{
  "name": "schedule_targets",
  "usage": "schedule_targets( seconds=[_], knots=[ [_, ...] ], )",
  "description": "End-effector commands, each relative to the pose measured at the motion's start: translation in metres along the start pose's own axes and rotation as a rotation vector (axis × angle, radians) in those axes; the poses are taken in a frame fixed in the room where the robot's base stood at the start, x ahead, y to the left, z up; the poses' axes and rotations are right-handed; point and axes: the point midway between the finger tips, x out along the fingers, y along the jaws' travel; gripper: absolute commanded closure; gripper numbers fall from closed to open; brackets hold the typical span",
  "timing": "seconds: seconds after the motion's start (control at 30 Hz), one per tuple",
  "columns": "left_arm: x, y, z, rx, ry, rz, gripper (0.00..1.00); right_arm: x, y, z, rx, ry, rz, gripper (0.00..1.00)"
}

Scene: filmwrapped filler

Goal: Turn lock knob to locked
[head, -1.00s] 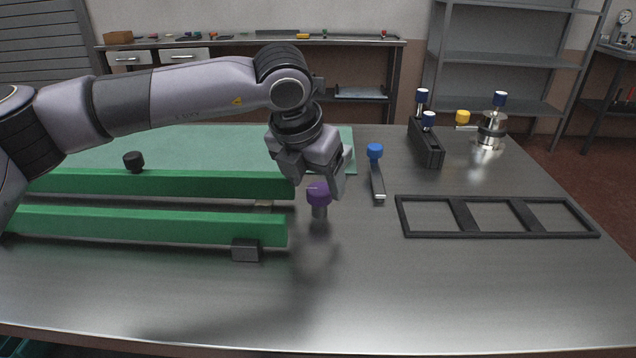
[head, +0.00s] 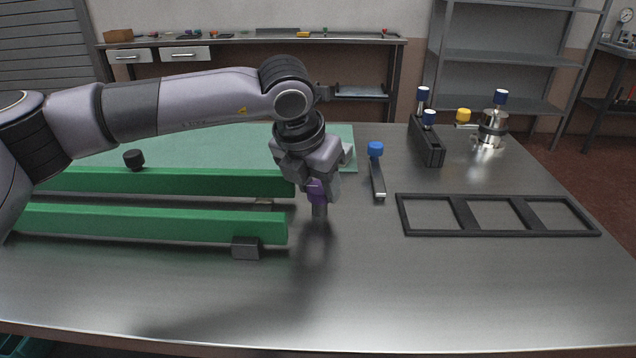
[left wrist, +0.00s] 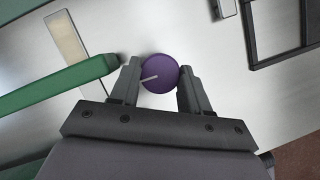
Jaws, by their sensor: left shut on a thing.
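The purple lock knob (head: 318,193) stands upright on a short grey post at the right end of the green rails. My left gripper (head: 317,186) is over it from above, with its fingers on the knob's sides. In the left wrist view, the round purple knob top (left wrist: 160,73) sits between the two fingertips (left wrist: 158,80), and a white pointer line on it runs toward the left finger. The gripper is shut on the knob. My right gripper is not in view.
Two green rails (head: 150,223) lie left of the knob. A blue-knobbed lever (head: 376,172) is close on the right. A black three-opening frame (head: 447,235), a dark block with blue-topped pegs (head: 428,150) and a metal canister (head: 491,130) stand farther right. The front table area is clear.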

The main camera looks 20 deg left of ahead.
Motion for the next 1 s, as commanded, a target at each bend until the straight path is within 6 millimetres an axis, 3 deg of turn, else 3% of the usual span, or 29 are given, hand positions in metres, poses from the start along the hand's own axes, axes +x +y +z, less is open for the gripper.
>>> schedule_targets(
  seconds=[0.53, 1.0],
  knots=[
    [0.0, 0.004, 0.002, 0.375, -0.002, -0.16, 0.84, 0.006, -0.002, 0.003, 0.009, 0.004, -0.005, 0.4],
    [-0.002, 0.005, 0.004, 0.788, -0.002, -0.331, 0.84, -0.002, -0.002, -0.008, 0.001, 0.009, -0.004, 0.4]
  ],
)
